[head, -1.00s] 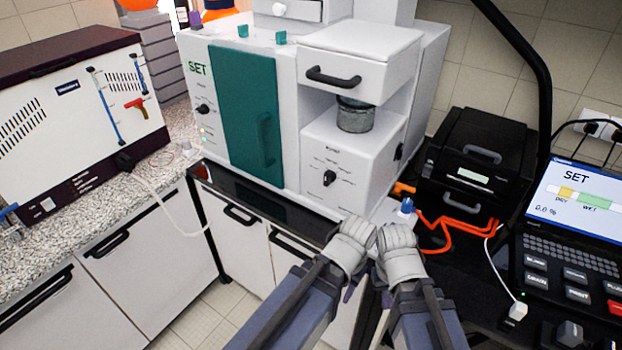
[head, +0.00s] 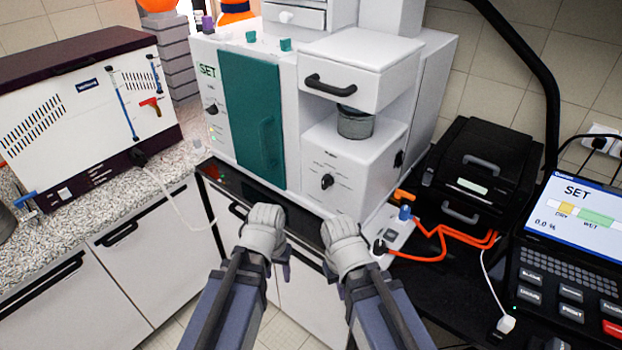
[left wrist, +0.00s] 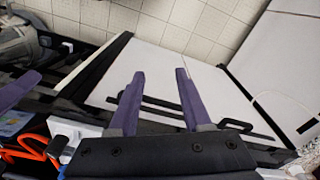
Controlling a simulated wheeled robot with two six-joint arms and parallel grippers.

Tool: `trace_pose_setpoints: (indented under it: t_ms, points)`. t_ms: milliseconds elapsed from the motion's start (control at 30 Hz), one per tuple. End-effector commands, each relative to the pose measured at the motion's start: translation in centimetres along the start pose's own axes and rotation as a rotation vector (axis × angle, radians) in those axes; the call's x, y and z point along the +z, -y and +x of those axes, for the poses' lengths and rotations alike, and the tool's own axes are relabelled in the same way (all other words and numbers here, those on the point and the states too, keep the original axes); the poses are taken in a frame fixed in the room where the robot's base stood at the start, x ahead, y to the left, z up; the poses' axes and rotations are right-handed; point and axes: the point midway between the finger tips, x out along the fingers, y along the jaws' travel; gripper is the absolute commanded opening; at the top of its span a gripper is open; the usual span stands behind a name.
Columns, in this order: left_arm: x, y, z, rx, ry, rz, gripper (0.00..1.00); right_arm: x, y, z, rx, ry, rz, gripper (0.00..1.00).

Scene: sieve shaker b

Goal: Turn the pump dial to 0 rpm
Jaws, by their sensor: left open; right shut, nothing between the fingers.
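The white machine (head: 370,155) has a black dial (head: 327,181) with small markings on its lower right front panel. A second black dial (head: 212,109) is on its left panel below a green SET display. The labels are too small to tell which is the pump dial. My left gripper (head: 265,235) is in front of and below the machine, apart from both dials. In the left wrist view its purple fingers (left wrist: 160,75) are open and empty. My right gripper (head: 342,248) is shut and empty, below the right dial and apart from it. Its fingertips are mostly hidden.
A teal door (head: 252,115) stands between the dials. A drawer with a black handle (head: 331,86) overhangs a metal cup (head: 355,122). A black case (head: 478,172), orange cable (head: 450,232) and a SET screen (head: 580,218) are at right. A white instrument (head: 85,115) is at left.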

Motion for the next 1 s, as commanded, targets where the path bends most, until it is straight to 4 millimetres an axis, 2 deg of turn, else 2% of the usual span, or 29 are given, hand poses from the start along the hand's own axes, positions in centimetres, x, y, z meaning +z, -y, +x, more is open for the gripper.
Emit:
trace_pose_setpoints:
  t_ms: [133, 367, 567, 700, 833, 1000]
  points:
    - [-2.4, 1.1, -1.2, 0.080, -0.101, 0.009, 0.49, 0.1, -0.1, -1.1, 0.000, 0.000, 0.000, 0.00]
    - [-7.5, -0.3, -3.5, 0.222, -0.359, 0.139, 0.49, 0.1, -0.1, -1.5, 0.000, 0.000, 0.000, 0.00]
    - [-12.8, -2.6, -7.4, 0.304, -0.677, 0.284, 0.49, 0.1, -0.2, -1.6, 0.000, 0.000, 0.000, 0.00]
    - [-16.1, -3.6, -11.0, 0.305, -0.916, 0.353, 0.49, 0.1, -0.2, -1.6, 0.000, 0.000, 0.000, 0.00]
    - [-17.7, -3.6, -13.3, 0.280, -1.051, 0.372, 0.49, 0.1, -0.2, -1.6, 0.000, 0.000, 0.000, 0.00]
    - [-18.4, -3.5, -14.2, 0.263, -1.106, 0.377, 0.49, 0.1, -0.2, -1.6, 0.000, 0.000, 0.000, 0.00]
